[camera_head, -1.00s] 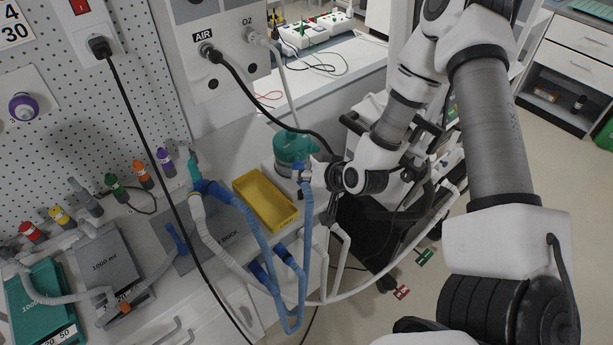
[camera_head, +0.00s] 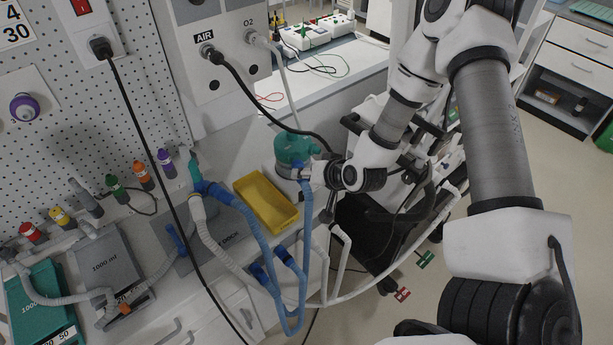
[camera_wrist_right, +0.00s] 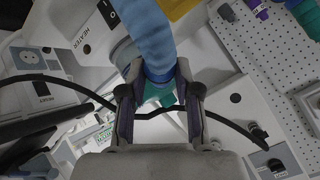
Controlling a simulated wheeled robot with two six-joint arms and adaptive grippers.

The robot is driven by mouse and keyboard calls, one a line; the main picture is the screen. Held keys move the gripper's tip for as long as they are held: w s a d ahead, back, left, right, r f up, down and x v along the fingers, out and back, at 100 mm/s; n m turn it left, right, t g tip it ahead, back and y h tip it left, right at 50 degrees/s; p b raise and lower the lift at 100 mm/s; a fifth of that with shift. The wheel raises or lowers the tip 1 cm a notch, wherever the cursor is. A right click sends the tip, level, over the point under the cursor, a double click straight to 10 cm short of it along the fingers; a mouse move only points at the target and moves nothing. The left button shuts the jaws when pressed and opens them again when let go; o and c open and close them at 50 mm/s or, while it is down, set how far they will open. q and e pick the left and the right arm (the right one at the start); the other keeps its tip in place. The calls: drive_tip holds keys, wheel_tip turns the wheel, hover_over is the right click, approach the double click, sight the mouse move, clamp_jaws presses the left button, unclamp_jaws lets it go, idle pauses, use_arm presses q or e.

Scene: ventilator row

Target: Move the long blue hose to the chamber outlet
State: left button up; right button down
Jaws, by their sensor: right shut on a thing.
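The long blue hose (camera_head: 307,225) hangs in a loop at the middle of the head view, running down and back up toward the teal and blue fittings on the left. My right gripper (camera_head: 309,174) is shut on the hose near its upper end, beside the teal chamber (camera_head: 289,146). In the right wrist view the blue hose (camera_wrist_right: 152,38) passes between the fingers of the gripper (camera_wrist_right: 158,98). A teal part (camera_wrist_right: 163,94) shows behind the hose there. The chamber outlet is hidden, so I cannot tell whether the hose touches it. My left gripper is not in view.
A yellow tray (camera_head: 266,203) sits left of the hose. White tubes (camera_head: 338,240) hang below the gripper.

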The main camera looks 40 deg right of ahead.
drive_tip(key=shift+w+d, duration=0.25)
drive_tip(key=shift+w, duration=0.45)
idle(0.6)
drive_tip(key=c, duration=0.7)
unclamp_jaws()
drive_tip(key=shift+c, duration=0.2)
drive_tip(key=shift+s, duration=0.1)
drive_tip(key=a+v, duration=0.1)
drive_tip(key=v, duration=0.7)
drive_tip(key=s+a+f+n+g+b, duration=0.2)
drive_tip(key=s+f+g+b, duration=0.15)
drive_tip(key=f, duration=0.55)
drive_tip(key=s+a+f+n+g+b, duration=0.1)
drive_tip(key=s+f+n+g+b, duration=0.1)
drive_tip(key=s+f, duration=0.5)
drive_tip(key=s+a+f+n+g+h+b, duration=0.1)
drive_tip(key=s+a+f+g, duration=0.3)
drive_tip(key=s+f, duration=0.7)
wheel_tip(320, 180, down, 2)
drive_tip(key=shift+s+a+f+n+h+b, duration=0.1)
drive_tip(key=shift+s+a+n+h+b, duration=0.3)
drive_tip(key=shift+a+b, duration=0.6)
